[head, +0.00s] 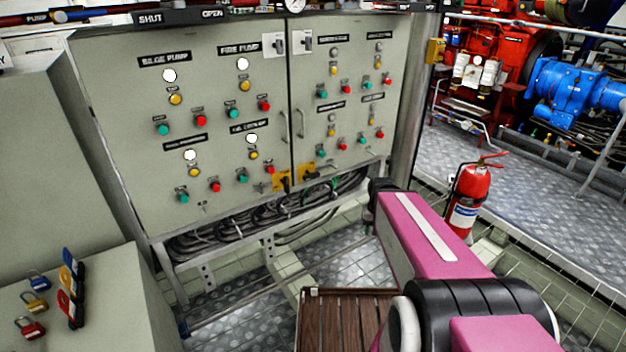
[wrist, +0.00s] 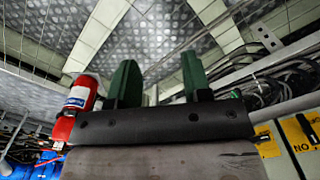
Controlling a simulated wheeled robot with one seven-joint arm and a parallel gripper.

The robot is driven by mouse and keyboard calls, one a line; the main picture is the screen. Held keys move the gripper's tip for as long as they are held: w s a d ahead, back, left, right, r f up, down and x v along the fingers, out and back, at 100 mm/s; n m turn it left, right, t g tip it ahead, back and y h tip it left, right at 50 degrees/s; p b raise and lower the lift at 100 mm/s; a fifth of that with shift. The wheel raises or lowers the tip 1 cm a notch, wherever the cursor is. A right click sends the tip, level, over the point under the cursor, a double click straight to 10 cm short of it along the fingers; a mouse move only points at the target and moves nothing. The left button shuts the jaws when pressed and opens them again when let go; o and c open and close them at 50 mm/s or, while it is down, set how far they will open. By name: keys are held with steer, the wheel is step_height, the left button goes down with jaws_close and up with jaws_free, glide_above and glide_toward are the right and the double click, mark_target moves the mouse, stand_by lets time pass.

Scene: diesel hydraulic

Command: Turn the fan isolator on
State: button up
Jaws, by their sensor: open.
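The grey control cabinet (head: 220,145) has two yellow plates with black rotary handles at its lower edge, a left switch (head: 283,181) and a right switch (head: 308,173). I cannot read which is the fan isolator, and the handle positions are too small to tell. In the wrist view, yellow plates (wrist: 298,130) show at the lower right, partly cut off. My gripper (wrist: 160,82) has two green fingers, apart, with nothing between them. In the head view, my gripper (head: 335,184) is small and partly hidden, just right of the right switch, apparently not touching it.
A fire extinguisher (head: 468,200) stands right of my arm. Bundled black cables (head: 260,220) hang under the cabinet. A slatted wooden stool or crate (head: 345,320) is on the floor in front. Coloured padlocks (head: 33,302) are on a grey box at the left.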

steer(key=shift+w, duration=0.1)
stand_by(0.4)
steer(key=w+f+n+t+h, duration=0.1)
steer(key=w+f+n+t, duration=0.3)
steer(key=w, duration=0.6)
steer(key=n+t+y, duration=1.1)
steer(key=n, duration=1)
glide_toward(313, 178)
steer(key=x, duration=1.1)
steer(key=shift+w, duration=0.1)
steer(key=shift+c, duration=0.3)
jaws_close()
